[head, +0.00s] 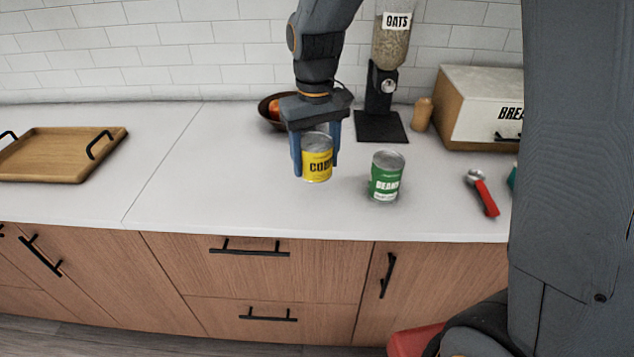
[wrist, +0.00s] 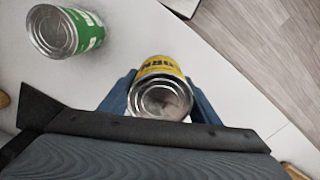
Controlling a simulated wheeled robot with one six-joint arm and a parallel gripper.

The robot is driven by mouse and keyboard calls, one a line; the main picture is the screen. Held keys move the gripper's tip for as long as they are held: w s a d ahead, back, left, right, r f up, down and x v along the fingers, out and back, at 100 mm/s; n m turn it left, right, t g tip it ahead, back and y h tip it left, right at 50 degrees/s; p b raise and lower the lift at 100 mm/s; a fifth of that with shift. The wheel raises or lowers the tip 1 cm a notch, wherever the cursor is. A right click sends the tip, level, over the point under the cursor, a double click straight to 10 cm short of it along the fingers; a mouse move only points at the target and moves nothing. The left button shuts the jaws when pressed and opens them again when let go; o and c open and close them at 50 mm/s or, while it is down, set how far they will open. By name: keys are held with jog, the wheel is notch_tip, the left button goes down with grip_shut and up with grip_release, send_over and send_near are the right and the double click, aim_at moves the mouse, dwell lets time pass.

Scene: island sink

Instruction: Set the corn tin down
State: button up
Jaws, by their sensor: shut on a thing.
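The corn tin (head: 317,160) is yellow with a metal top and dark lettering. My gripper (head: 316,164) comes down from above and is shut on it, one blue finger on each side. The tin is upright, over the white counter left of the green beans tin (head: 387,177). I cannot tell whether its base touches the counter. In the wrist view the corn tin (wrist: 161,93) sits between the fingers (wrist: 160,98), its metal lid facing the camera. The green tin (wrist: 66,32) stands apart from it there.
A wooden tray (head: 62,155) lies at the left. Behind my gripper are a bowl (head: 268,113) and an oats dispenser (head: 382,126). A bread box (head: 484,105) and a red-handled tool (head: 483,194) are at the right. The counter (head: 215,180) left of the corn tin is clear.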

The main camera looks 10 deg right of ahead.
aim_at(316, 199)
jog(key=shift+f+p, duration=0.9)
jog(key=shift+f, duration=3.1)
jog(key=o, duration=0.9)
jog(key=shift+f, duration=0.2)
jog(key=o, duration=0.4)
jog(key=shift+o, duration=0.2)
jog(key=shift+r, duration=0.15)
